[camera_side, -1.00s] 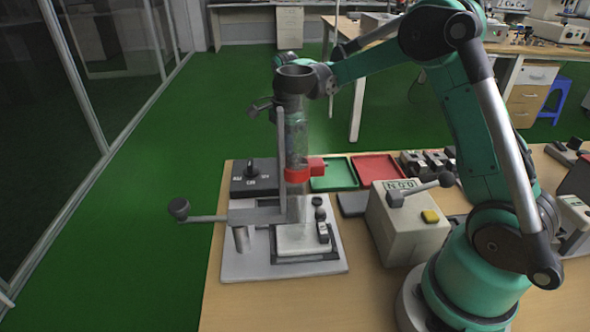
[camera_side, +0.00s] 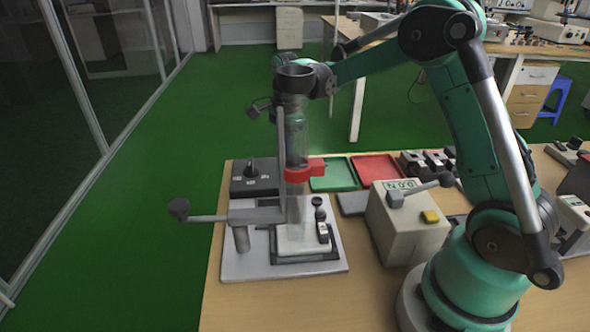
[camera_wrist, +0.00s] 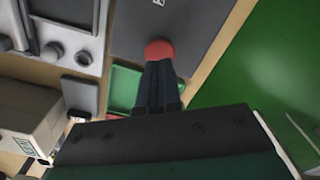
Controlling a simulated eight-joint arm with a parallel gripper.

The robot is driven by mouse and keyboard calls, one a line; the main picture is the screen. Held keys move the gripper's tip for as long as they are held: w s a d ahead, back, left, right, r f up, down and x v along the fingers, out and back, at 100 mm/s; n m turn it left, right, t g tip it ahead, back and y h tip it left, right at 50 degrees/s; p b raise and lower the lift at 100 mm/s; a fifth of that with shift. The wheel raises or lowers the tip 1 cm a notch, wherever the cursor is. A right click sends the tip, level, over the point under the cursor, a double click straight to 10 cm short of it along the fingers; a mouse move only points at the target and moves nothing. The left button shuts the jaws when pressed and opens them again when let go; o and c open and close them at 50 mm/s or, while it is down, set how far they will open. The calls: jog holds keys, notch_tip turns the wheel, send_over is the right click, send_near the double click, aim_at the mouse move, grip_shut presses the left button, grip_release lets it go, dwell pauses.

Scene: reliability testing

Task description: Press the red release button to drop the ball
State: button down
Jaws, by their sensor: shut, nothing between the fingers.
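The red round button (camera_wrist: 160,49) shows in the wrist view on a dark grey surface. My gripper (camera_wrist: 158,64) is shut and empty there, its fingertips right at the button's lower edge; I cannot tell whether they touch it. I cannot make out the ball.
A grey control box (camera_side: 407,235) with a yellow button stands right of the test stand's base plate (camera_side: 240,263). A green tray (camera_side: 333,175) and a red tray (camera_side: 377,167) lie behind. A lever with a dark knob (camera_side: 179,209) sticks out left.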

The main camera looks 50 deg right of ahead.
jog(key=shift+f, duration=0.2)
jog(key=shift+f, duration=1.15)
dwell(0.7)
jog(key=shift+r, duration=3.5)
jog(key=shift+f, duration=0.1)
